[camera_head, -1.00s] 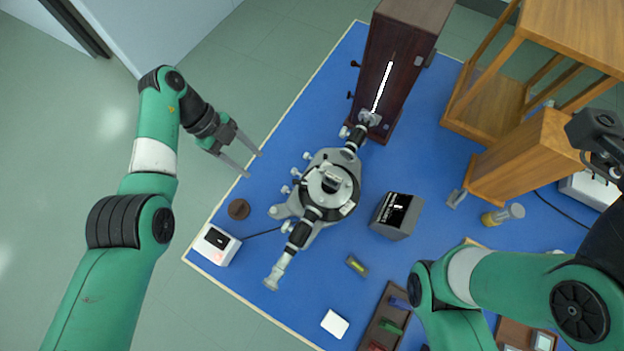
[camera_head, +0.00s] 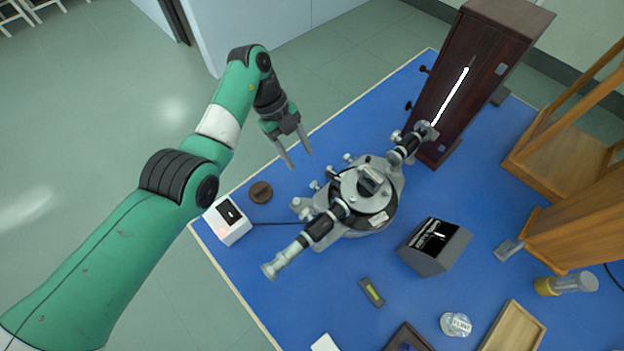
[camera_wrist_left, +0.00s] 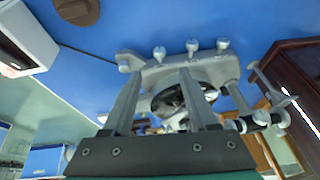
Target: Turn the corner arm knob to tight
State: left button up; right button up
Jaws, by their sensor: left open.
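A grey spectrometer (camera_head: 358,200) with black telescope and collimator tubes stands on the blue table. Several small silver knobs stick out along its left side in the head view, among them one knob (camera_head: 315,185). The knobs also show in the left wrist view, one of them (camera_wrist_left: 159,53) between the fingers. I cannot tell which one is the corner arm knob. My left gripper (camera_head: 299,160) is open and empty, above the table's left edge and apart from the knobs. Its fingers also show in the left wrist view (camera_wrist_left: 160,82). My right gripper is out of view.
A tall dark wooden lamp box (camera_head: 470,75) stands at the collimator's end. A brown disc (camera_head: 260,192) and a white switch box (camera_head: 228,220) lie near the left edge. A dark grey box (camera_head: 434,246) stands right of the spectrometer. Wooden frames (camera_head: 575,150) fill the right side.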

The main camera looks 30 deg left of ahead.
aim_at(313, 182)
pick_arm(q)
jog(key=b+x, duration=0.3)
jog(key=x, duration=0.7)
jog(key=shift+d+f, duration=0.1)
jog(key=shift+f, duration=0.1)
grip_shut()
